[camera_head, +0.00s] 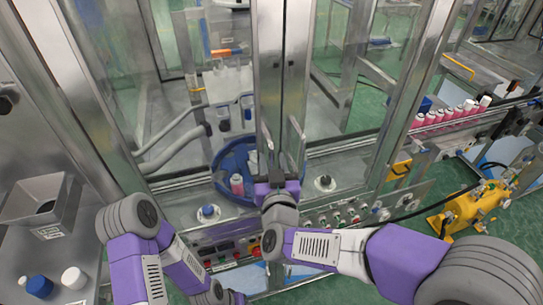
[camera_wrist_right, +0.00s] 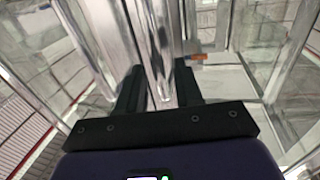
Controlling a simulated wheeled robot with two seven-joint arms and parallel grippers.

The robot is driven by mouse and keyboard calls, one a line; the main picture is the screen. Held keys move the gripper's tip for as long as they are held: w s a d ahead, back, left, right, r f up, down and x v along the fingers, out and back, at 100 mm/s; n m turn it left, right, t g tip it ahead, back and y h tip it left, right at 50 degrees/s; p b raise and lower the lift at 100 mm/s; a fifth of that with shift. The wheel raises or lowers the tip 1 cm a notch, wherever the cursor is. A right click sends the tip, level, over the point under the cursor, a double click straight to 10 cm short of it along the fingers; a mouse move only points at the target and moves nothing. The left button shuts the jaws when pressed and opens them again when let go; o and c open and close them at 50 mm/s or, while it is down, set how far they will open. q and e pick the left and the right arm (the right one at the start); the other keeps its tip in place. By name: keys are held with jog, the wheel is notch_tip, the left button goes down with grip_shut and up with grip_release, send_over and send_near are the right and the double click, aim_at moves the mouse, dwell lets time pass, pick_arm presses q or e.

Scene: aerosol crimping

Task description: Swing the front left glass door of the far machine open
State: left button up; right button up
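The far machine has tall glass doors in metal frames that meet at a central post (camera_head: 283,75). The front left glass door (camera_head: 225,65) looks closed. Two upright metal handles stand low by the post, the left one (camera_head: 265,143) and the right one (camera_head: 297,143). My right gripper (camera_head: 273,162) is at the foot of these handles, fingers pointing at the door. In the right wrist view a shiny upright metal bar (camera_wrist_right: 150,45) runs down between my dark fingers (camera_wrist_right: 160,92); whether they press on it is unclear. My left arm is at lower left, its gripper out of view.
A button panel (camera_head: 345,213) runs along the machine's front. A conveyor with pink cans (camera_head: 455,115) and a yellow unit (camera_head: 470,208) are right. A hopper (camera_head: 40,205) stands left.

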jog(key=shift+w, duration=0.85)
grip_shut()
jog(key=shift+a, duration=0.1)
